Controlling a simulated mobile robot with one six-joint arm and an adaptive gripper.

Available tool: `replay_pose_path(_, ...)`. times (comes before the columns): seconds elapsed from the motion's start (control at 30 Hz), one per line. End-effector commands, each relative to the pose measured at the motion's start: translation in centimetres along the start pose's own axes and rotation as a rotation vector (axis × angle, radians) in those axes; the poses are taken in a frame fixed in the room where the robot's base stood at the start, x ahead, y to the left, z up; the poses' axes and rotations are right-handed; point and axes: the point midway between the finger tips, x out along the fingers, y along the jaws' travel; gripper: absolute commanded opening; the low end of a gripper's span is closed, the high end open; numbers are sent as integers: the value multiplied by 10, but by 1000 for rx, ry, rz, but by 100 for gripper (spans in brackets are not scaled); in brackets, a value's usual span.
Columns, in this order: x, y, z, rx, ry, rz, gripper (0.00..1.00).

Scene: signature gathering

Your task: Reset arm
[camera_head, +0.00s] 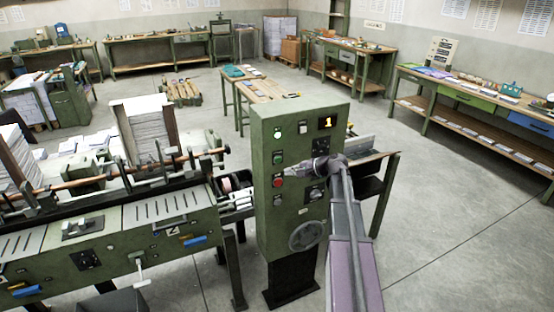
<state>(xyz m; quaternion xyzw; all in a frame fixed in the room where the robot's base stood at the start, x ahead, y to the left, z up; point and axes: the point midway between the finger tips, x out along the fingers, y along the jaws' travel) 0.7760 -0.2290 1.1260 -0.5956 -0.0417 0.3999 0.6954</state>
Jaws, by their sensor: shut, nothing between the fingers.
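My arm reaches up from the bottom of the view to the front of a green control cabinet (272,230). My gripper (294,181) is small and dark there, shut and empty, pointing left close to the red button (278,182). I cannot tell whether it touches the button or the panel. The cabinet also bears a lit lamp (277,134), a green button (278,158), a display (325,123) showing an orange 1, and a grey handwheel (306,236). My wrist hides part of the panel's right side.
A long green machine (150,238) with rails and paper stacks joins the cabinet on the left. A small table (262,88) stands behind it. A workbench (470,95) lines the right wall. The floor (450,220) at the right is clear.

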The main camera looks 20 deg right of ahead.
Motion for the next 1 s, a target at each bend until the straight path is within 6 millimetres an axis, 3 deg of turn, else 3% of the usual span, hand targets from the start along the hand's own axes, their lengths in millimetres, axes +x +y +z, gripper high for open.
replay_pose_path(0.27, 2, 2, 3, -6, -2, 8, 0)
replay_pose_path(0.47, 17, 16, 30, -71, -20, 86, 0)
replay_pose_path(0.8, 55, 83, 127, -358, -100, 418, 0)
replay_pose_path(1.0, 61, 126, 182, -555, -162, 636, 0)
